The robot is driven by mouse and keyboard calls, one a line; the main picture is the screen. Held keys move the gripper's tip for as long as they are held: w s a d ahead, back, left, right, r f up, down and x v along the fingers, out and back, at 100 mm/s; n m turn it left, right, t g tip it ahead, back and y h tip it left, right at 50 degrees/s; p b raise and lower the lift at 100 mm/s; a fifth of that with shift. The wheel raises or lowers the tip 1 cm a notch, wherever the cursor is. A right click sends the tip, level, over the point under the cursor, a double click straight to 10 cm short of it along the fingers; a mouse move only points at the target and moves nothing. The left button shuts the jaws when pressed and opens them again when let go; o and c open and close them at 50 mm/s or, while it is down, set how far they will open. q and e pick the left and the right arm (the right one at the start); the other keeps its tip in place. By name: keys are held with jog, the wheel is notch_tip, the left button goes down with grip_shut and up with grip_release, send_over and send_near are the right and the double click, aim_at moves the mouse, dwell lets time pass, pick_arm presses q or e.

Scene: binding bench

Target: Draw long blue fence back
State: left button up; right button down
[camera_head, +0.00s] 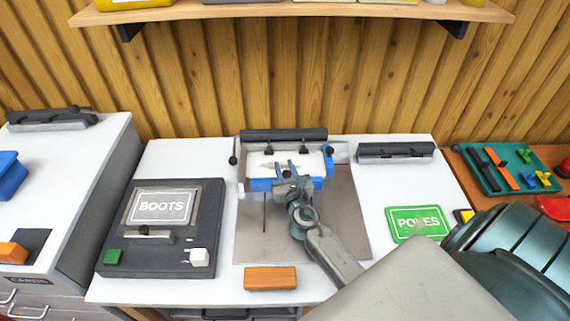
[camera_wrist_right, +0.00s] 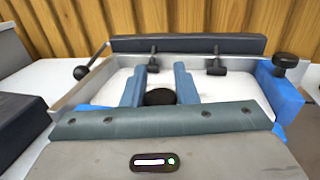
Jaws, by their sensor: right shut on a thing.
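The long blue fence (camera_head: 259,185) lies across the front of the white paper stack on the grey bed plate at the middle of the bench. Its blue right end also shows in the right wrist view (camera_wrist_right: 284,98), with a black knob on top. My right gripper (camera_head: 291,168) is over the middle of the fence, its fingers pointing toward the wall. The fingers are shut on a round black knob (camera_wrist_right: 160,97), seen between them in the right wrist view. My gripper body hides the fence's middle. My left gripper is not in view.
A black clamp bar (camera_head: 284,135) stands behind the paper. A dark BOOTS panel (camera_head: 160,228) is at left, an orange block (camera_head: 270,278) in front, a green POLES card (camera_head: 417,223) at right. A shelf (camera_head: 290,12) overhangs the back.

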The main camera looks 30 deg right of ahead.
jog(key=v, duration=0.2)
jog(key=a+v, duration=0.1)
jog(key=v, duration=0.5)
jog(key=shift+w+a, duration=0.3)
jog(key=shift+a, duration=0.05)
jog(key=c, duration=1.1)
grip_release()
jog(key=shift+c, duration=0.2)
jog(key=b+v, duration=0.2)
jog(key=v, duration=0.3)
jog(key=b+v, duration=0.2)
jog(key=v, duration=0.2)
jog(key=shift+s+a+f, duration=0.1)
jog(key=shift+s+f, duration=0.15)
jog(key=shift+s, duration=0.1)
jog(key=shift+s+a+r, duration=0.15)
jog(key=shift+s, duration=0.35)
